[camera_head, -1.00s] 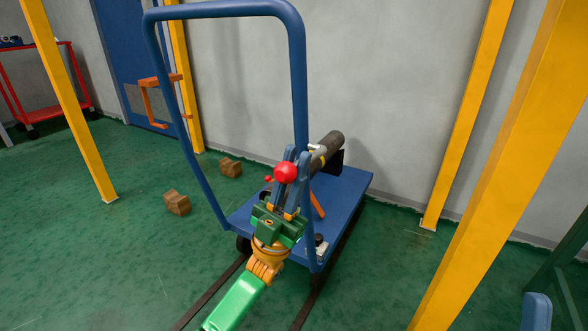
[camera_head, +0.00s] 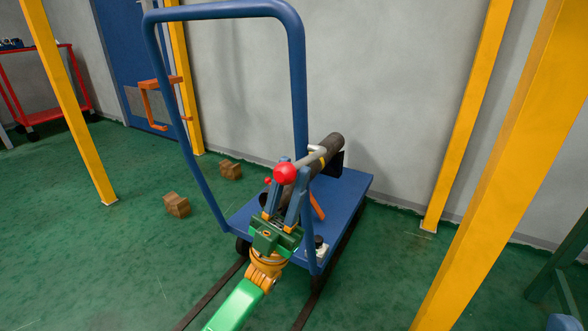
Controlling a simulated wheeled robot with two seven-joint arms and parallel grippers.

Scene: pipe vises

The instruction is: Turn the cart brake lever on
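The blue cart (camera_head: 345,196) stands in the middle with its tall handle frame (camera_head: 298,75) toward me. A grey rod with a red ball knob (camera_head: 285,174) shows above its deck; a smaller red knob (camera_head: 267,181) is just left. An orange bar (camera_head: 317,205) and a black knob on a pale base (camera_head: 318,246) are also on the cart. I cannot tell for certain which part is the brake lever. My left gripper (camera_head: 284,190) is open at the red ball, its blue fingers apart; contact is unclear. A blue tip of my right gripper (camera_head: 562,322) shows at the bottom right.
A dark pipe (camera_head: 331,146) lies over the cart's deck. Two brown blocks (camera_head: 177,205) (camera_head: 231,169) are on the green floor at left. Yellow posts (camera_head: 470,112) (camera_head: 505,165) stand at right, and a red shelf cart (camera_head: 75,85) at far left.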

